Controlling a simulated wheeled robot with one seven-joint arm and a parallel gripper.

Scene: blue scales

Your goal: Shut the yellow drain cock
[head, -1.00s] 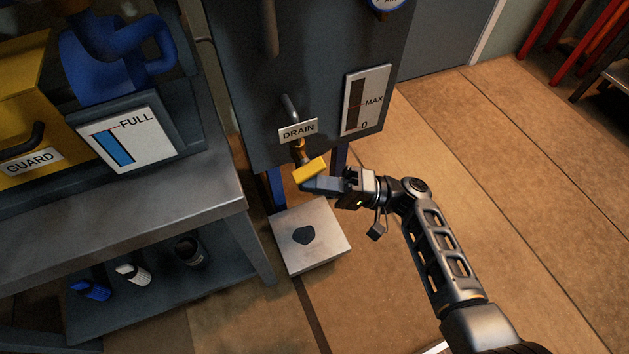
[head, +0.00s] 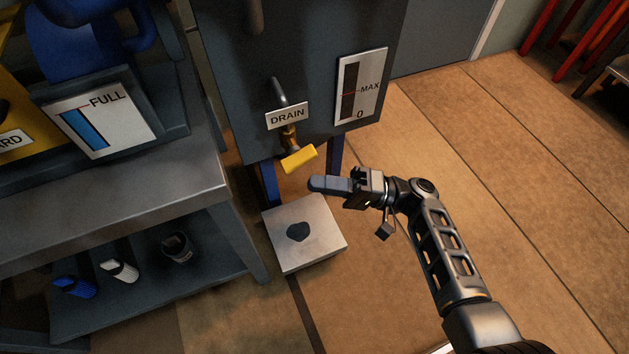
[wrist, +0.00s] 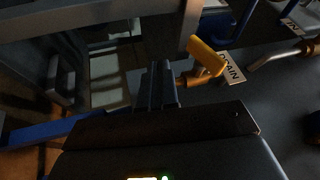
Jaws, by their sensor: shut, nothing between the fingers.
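The yellow drain cock (head: 299,158) sticks out below the DRAIN label (head: 287,116) on the front of the dark grey cabinet. Its yellow handle lies crosswise to the brass pipe, tilted up to the right in the head view. The handle also shows in the wrist view (wrist: 207,56), right of my fingers. My gripper (head: 318,184) is shut and empty. Its fingertips are just below and right of the handle in the head view, with a visible gap between them. In the wrist view the shut fingers (wrist: 157,88) point away, beside the brass pipe.
A pale box with a dark patch on top (head: 305,240) stands on the floor below the cock. A grey bench (head: 110,205) stands at left, with cups on its lower shelf. A MAX gauge (head: 358,95) is on the cabinet.

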